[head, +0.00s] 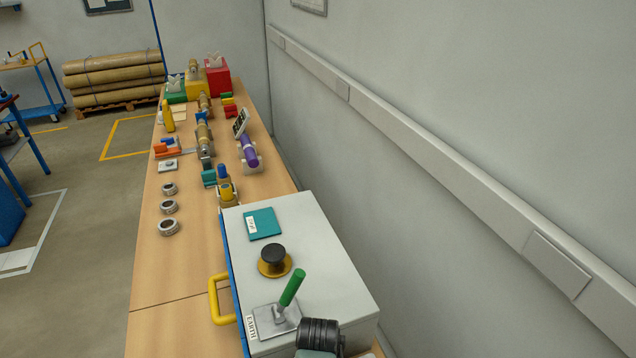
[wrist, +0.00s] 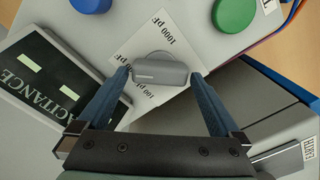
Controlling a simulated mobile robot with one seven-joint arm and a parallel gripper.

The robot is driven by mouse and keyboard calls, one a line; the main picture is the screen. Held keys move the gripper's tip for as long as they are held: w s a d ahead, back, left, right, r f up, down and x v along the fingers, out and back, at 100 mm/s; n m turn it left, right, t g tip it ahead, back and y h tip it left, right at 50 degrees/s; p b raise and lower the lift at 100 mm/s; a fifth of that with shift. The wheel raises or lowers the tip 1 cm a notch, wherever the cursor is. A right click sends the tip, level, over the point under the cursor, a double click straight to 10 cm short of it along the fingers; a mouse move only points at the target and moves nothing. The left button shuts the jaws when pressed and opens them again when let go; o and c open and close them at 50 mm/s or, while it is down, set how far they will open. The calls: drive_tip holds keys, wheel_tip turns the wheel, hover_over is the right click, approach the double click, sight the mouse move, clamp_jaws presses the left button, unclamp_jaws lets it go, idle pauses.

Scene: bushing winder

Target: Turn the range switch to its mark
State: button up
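In the wrist view the range switch is a grey knob (wrist: 160,72) with a raised bar and a pale stripe. The bar lies roughly crosswise in the picture. I cannot tell which mark it points to. My gripper (wrist: 160,75) is open, with one blue finger on each side of the bar and small apparent gaps. I cannot tell whether either finger touches it. I cannot make out the switch or my gripper in the head view.
A black panel lettered "...ACITANCE" (wrist: 40,88) lies close left of the fingers; a dark-topped grey box (wrist: 240,90) is close right. A green button (wrist: 234,14) is beyond. In the head view a grey cabinet (head: 330,245) carries a green lever (head: 292,288) and black knob (head: 273,254).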

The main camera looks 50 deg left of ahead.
wheel_tip(320, 180, up, 13)
idle(0.7)
drive_tip(key=shift+b, duration=0.3)
